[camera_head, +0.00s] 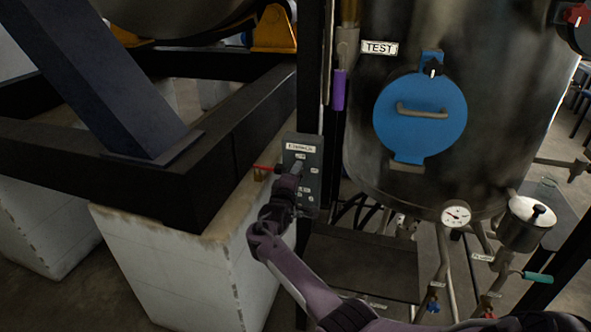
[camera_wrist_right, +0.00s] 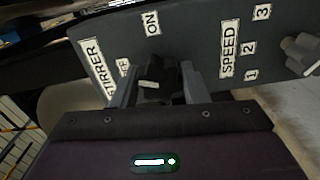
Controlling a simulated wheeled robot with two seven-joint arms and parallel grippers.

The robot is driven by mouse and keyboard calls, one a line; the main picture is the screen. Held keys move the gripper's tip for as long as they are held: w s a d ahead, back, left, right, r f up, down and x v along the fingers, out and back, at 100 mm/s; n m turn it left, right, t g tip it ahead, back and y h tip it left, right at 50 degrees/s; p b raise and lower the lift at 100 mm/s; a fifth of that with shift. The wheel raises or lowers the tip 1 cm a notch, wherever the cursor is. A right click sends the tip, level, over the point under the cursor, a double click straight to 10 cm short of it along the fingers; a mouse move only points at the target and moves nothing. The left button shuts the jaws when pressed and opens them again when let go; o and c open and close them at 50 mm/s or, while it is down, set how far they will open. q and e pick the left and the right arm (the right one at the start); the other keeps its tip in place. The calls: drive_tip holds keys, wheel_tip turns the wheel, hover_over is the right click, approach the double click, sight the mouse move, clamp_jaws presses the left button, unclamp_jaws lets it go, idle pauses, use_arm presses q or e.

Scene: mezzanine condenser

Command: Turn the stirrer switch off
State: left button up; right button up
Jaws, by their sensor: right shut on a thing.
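The grey stirrer panel (camera_head: 311,150) is mounted on a dark upright post in the head view. In the right wrist view the panel (camera_wrist_right: 193,35) carries the labels STIRRER, ON, SPEED and 1, 2, 3; an OFF label is partly hidden by a finger. The stirrer switch (camera_wrist_right: 152,88) is a black knob with a white mark. My right gripper (camera_wrist_right: 158,84) has a finger on each side of this knob and is shut on it. The right gripper also shows at the panel in the head view (camera_head: 294,174). Which label the knob points at is unclear. My left gripper is out of view.
A red handle (camera_head: 265,167) sticks out left of the panel. A steel tank (camera_head: 480,110) with a blue hatch (camera_head: 420,130) stands to the right; a dark beam frame (camera_head: 240,130) on white blocks lies left.

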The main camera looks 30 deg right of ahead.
drive_tip(key=shift+d+r+n+p, duration=0.15)
drive_tip(key=shift+n+p, duration=0.85)
drive_tip(key=shift+n, duration=0.9)
drive_tip(key=o, duration=0.7)
drive_tip(key=shift+o, duration=1.3)
drive_tip(key=shift+d, duration=0.15)
drive_tip(key=shift+s+a+f, duration=0.2)
drive_tip(key=shift+s+a, duration=0.05)
drive_tip(key=shift+a, duration=0.2)
drive_tip(key=b+v, duration=0.1)
drive_tip(key=v, duration=0.6)
drive_tip(key=shift+d, duration=0.1)
